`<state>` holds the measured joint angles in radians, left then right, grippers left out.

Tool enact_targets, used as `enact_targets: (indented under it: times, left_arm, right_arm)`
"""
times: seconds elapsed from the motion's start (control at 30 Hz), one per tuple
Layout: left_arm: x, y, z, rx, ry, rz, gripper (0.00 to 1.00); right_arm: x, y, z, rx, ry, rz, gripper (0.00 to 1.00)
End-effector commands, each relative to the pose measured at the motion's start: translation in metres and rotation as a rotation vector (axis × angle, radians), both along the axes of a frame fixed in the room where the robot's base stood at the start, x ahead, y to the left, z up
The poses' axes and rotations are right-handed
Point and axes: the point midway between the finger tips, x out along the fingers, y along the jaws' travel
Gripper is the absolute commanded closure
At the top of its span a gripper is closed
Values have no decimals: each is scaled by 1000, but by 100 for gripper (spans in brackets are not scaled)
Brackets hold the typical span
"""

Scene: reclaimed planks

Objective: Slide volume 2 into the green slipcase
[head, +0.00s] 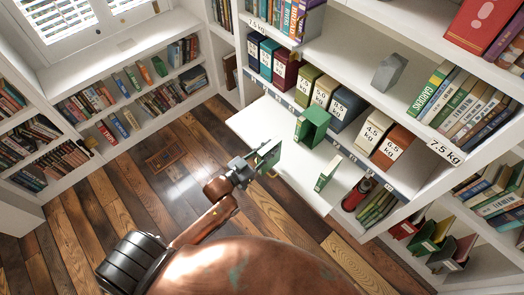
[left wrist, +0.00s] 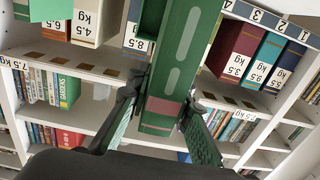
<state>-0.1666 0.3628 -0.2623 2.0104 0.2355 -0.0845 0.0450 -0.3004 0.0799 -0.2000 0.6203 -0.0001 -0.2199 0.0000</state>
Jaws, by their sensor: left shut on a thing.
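The green slipcase (head: 314,124) stands on the white pull-out board, its open side facing my left arm. My left gripper (head: 258,164) is shut on a green volume (head: 268,155) and holds it near the board's left edge, to the lower left of the slipcase and apart from it. In the left wrist view the volume (left wrist: 188,50) shows a long pale stripe and a pink band between the two fingers (left wrist: 160,108). I cannot read a number on it. Another thin green volume (head: 326,174) stands upright on the board. My right gripper is not in view.
The white board (head: 288,168) has free room between the slipcase and the thin volume. Behind it is a shelf row of weight-labelled boxes (head: 320,92). A red and black object (head: 357,194) and green books (head: 377,210) sit to the right. Plank floor (head: 150,200) lies left.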

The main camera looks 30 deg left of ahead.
Motion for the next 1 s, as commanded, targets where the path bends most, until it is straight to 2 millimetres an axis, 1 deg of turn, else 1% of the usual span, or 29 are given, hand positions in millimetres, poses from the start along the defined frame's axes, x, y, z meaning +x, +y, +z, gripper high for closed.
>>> enact_targets:
  times: [0.03, 0.1, 0.2, 0.3, 0.4, 0.67, 0.83, 1.0]
  left_arm:
    - [17, -8, -9, -3, -3, -6, 100]
    - [35, -16, -16, -1, -4, -12, 100]
    - [53, -24, -23, 0, -2, -18, 100]
    - [63, -28, -27, 1, -1, -20, 100]
    - [66, -29, -26, 1, -1, -20, 100]
    - [64, -27, -26, 2, -2, -18, 100]
    - [64, -27, -23, 3, -2, -18, 100]
    - [78, -33, -26, 0, -3, -19, 100]
  right_arm:
    - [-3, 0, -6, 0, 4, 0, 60]
    - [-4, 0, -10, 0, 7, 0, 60]
    - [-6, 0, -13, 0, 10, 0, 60]
    - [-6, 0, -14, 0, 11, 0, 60]
    - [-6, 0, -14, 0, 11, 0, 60]
    - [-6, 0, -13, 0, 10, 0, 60]
    - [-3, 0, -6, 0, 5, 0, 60]
    - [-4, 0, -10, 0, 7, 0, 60]
